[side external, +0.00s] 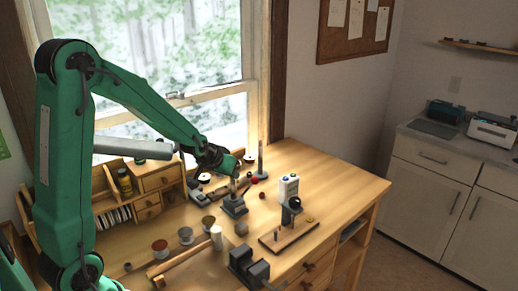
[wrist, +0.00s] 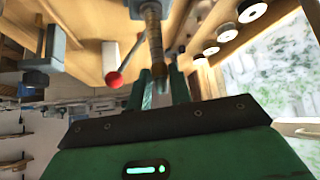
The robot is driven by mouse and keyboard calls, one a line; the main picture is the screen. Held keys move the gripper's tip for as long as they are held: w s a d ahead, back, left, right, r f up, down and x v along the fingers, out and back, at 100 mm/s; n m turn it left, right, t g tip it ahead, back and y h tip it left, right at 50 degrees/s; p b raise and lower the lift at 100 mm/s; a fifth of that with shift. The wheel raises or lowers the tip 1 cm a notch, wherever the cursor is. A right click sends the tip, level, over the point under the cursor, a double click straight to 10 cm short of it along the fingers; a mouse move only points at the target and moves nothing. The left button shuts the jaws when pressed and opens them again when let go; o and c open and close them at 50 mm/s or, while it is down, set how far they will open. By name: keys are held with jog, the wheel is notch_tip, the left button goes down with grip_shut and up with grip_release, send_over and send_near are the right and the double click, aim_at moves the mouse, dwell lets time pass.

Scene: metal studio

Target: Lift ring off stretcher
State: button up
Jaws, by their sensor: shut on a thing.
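The ring stretcher (side external: 234,207) stands on the wooden bench, a small grey base with an upright post. In the wrist view its ribbed, brass-coloured post (wrist: 154,35) points toward my jaws, and a lever with a red ball (wrist: 113,79) sticks out beside it. My gripper (side external: 236,178) is directly above the stretcher, at the top of the post. In the wrist view my gripper (wrist: 163,85) has its fingers close together around the post's end, shut on the ring. The ring itself is too small and too covered to make out; I cannot tell whether it still touches the post.
A grey vise (side external: 248,267) is at the bench's front. The bench's right end is clear.

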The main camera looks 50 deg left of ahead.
jog(key=shift+r, duration=0.2)
jog(key=shift+r, duration=0.75)
jog(key=shift+r, duration=0.15)
jog(key=shift+r, duration=0.75)
jog(key=shift+r, duration=0.2)
jog(key=shift+r, duration=0.7)
